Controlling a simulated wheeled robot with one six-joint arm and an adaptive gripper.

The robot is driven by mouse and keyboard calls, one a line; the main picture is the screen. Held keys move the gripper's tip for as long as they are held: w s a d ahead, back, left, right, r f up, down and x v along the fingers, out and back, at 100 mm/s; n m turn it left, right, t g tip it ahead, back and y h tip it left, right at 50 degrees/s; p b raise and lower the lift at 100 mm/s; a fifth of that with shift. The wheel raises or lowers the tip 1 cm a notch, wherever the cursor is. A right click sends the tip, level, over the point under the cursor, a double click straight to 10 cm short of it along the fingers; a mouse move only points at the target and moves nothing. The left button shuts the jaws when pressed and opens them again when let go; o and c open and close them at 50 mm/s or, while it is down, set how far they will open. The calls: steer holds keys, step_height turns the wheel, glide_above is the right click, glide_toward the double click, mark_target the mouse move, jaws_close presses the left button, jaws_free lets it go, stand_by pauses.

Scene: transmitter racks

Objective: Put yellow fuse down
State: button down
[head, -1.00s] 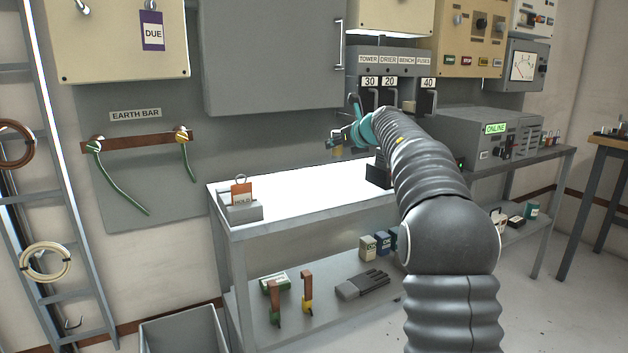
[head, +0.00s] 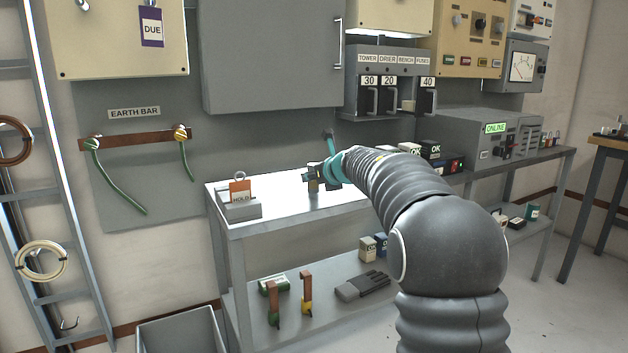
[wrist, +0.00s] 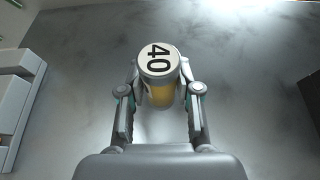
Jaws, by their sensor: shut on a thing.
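The yellow fuse (wrist: 161,92) is a small cylinder with a pale end cap marked 40. It stands between the two fingers of my gripper (wrist: 159,88) in the wrist view, and the fingers are shut on it. I cannot tell whether the fuse touches the surface. In the wrist view the grey bench surface lies behind it.
A grey block with an orange HOLD tag (head: 240,190) stands at the bench's left end. The bench top between it and my gripper is clear. Several boxes (head: 430,149) marked OK stand behind my arm. The fuse panel (head: 392,83) hangs above.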

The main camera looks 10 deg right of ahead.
steer(key=c, duration=0.8)
jaws_free()
steer(key=shift+f, duration=0.1)
steer(key=shift+r, duration=0.25)
steer(key=v, duration=1.2)
